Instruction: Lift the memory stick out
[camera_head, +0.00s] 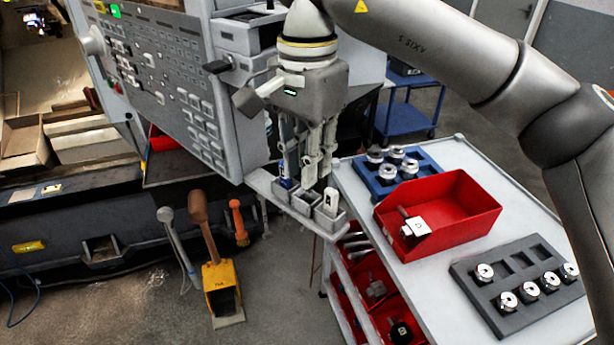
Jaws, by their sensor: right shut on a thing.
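My right gripper (309,167) comes down from above over a small grey shelf with square holders (328,222) at the lower corner of the machine's control panel. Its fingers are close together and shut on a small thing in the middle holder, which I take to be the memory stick. The fingers hide most of it, and I cannot tell whether it is clear of the holder. A white piece (331,197) stands upright in the holder to the right. A blue-marked piece (285,180) stands to the left. My left gripper is not in view.
The control panel (165,80) is close on the left. A trolley (440,262) on the right carries a red bin (462,212), a blue tray (426,166) and a dark tray (500,318) with round metal parts. Hammers and a yellow holder (222,275) are below left.

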